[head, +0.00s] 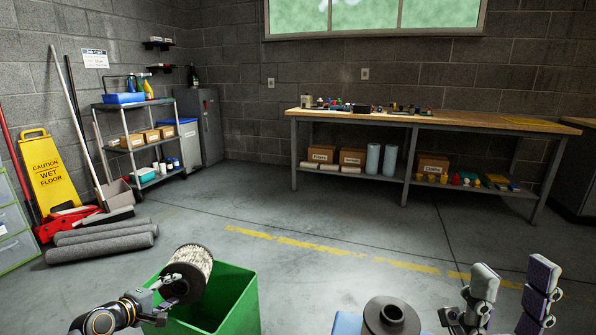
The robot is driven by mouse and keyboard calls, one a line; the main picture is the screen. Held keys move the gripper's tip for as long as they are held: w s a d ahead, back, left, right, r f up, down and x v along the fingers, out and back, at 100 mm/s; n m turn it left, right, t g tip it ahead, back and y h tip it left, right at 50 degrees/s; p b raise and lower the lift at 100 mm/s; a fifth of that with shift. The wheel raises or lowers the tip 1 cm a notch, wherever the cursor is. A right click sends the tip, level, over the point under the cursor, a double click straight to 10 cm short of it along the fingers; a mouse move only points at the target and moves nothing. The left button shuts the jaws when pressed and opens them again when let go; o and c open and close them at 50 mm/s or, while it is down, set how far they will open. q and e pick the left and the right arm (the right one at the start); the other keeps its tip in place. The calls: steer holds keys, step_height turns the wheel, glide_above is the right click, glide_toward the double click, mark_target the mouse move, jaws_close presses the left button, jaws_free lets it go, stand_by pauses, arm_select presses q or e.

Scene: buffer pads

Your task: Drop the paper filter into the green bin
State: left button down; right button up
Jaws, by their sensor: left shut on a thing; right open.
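The paper filter (194,262) is a pale pleated cylinder with a dark end, seen in the head view at the lower left. My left gripper (178,286) is shut on it and holds it tilted over the opening of the green bin (238,303). The filter looks to be at or above the rim; its exact height is hard to tell. The bin's lower part is cut off by the picture's bottom edge. My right gripper (511,288) is open and empty at the lower right, well apart from the bin, with its two padded fingers pointing up.
A dark round part with a central hole (391,317) and a blue thing (347,323) are at the bottom edge, between bin and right gripper. Rolled grey mats (105,240) and a yellow wet-floor sign (48,172) are at left. The floor toward the workbench (440,119) is clear.

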arm_select(q)
steer(key=shift+f+b, duration=0.85)
steer(key=shift+b, duration=0.15)
steer(key=shift+f, duration=0.25)
steer(key=shift+r, duration=0.1)
